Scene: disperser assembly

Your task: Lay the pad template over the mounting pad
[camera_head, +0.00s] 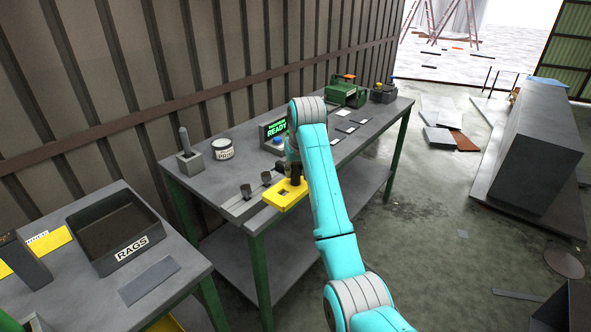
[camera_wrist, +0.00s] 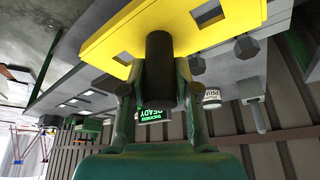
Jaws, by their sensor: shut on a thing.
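The pad template is a flat yellow plate (camera_head: 282,198) with square windows and a dark upright handle. It is at the near right corner of the grey bench and looks partly past its edge; I cannot tell if it touches the bench. In the wrist view the yellow plate (camera_wrist: 105,47) spans the upper part, with the dark handle (camera_wrist: 160,60) below it. My gripper (camera_wrist: 161,92) is shut on that handle, one finger on each side. In the head view my gripper (camera_head: 291,166) is partly hidden by my arm. I cannot make out the mounting pad for sure.
Dark knobs (camera_head: 246,191) stand on a grey strip beside the template. Behind are a green READY display (camera_head: 275,131), a white tin (camera_head: 222,149) and a grey block with a lever (camera_head: 190,162). A RAGS tray (camera_head: 118,259) is on the left table.

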